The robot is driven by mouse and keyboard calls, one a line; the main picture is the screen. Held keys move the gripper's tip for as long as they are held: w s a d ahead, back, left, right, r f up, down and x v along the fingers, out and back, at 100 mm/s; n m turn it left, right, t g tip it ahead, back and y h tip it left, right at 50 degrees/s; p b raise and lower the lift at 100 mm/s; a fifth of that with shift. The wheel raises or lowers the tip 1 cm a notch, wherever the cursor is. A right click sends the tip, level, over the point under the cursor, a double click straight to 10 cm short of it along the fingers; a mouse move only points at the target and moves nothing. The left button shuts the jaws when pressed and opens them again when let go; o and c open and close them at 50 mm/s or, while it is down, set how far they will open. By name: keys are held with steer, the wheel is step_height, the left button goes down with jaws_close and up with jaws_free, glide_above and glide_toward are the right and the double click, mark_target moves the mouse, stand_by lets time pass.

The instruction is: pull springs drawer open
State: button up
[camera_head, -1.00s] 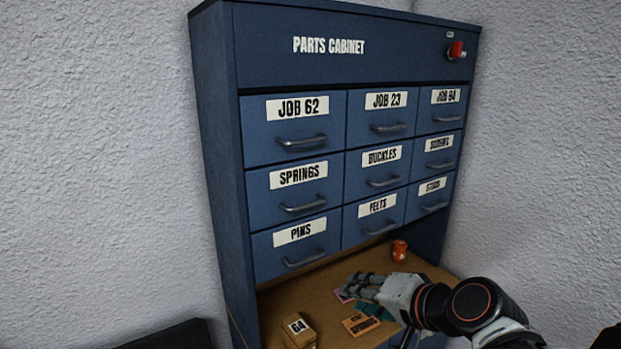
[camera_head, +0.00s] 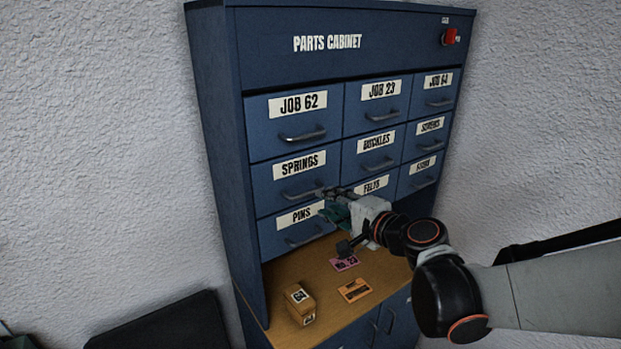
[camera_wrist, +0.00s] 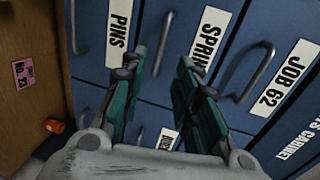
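The springs drawer (camera_head: 265,205) is a blue drawer front with a white SPRINGS label, in the left column, middle row. It looks shut. Its grey bar handle (camera_head: 297,196) is below the label; in the wrist view the handle (camera_wrist: 160,42) appears between and just beyond my fingertips. My gripper (camera_head: 328,196) is at the right end of this handle in the head view. In the wrist view my gripper (camera_wrist: 157,70) is open, with a teal-padded finger on each side and nothing visibly held. Whether a finger touches the handle I cannot tell.
The pins drawer (camera_head: 270,240) is directly below and the JOB 62 drawer (camera_head: 265,135) above, each with a similar handle. A cardboard box (camera_head: 300,305), a pink card (camera_head: 344,262) and an orange card (camera_head: 355,290) lie on the wooden shelf (camera_head: 325,280).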

mark_target(310, 193)
steer(key=x, duration=0.8)
steer(key=shift+c, duration=0.6)
jaws_close()
